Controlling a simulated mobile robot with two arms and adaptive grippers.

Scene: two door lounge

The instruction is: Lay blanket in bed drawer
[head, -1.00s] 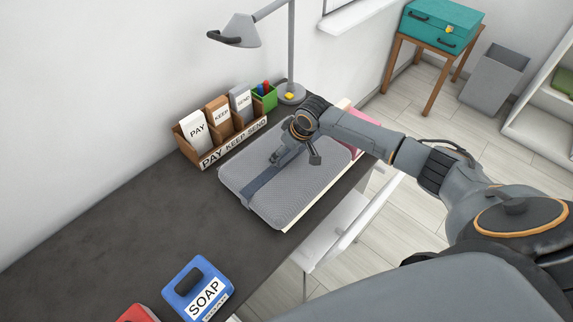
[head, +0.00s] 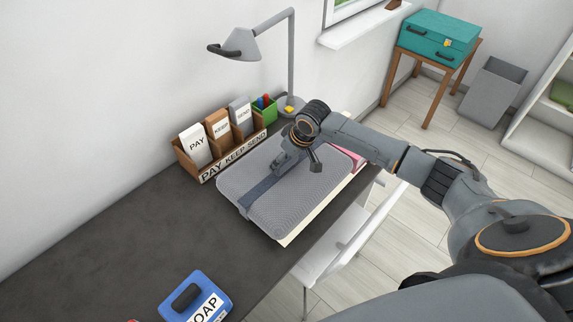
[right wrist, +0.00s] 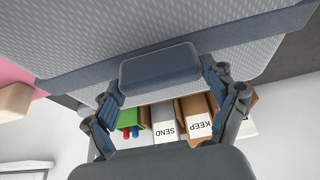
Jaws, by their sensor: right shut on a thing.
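The blanket (head: 300,200) is a grey, textured, folded pad with a dark band across it. It lies flat over a cream-edged thing on the dark desk (head: 120,235). My right gripper (head: 279,160) is over the band, on the blanket's far side. In the right wrist view the fingers (right wrist: 162,82) are shut on a raised dark block on the band of the blanket (right wrist: 240,22). I cannot tell whether the blanket is lifted at all. My left gripper is not in view. I make out no bed drawer in these frames.
A letter rack (head: 220,150) and a green pen box (head: 264,108) stand along the wall by the lamp (head: 240,45). A blue soap box (head: 195,298) is at the near edge. A teal case (head: 438,35) sits on a wooden stand. The desk's left part is clear.

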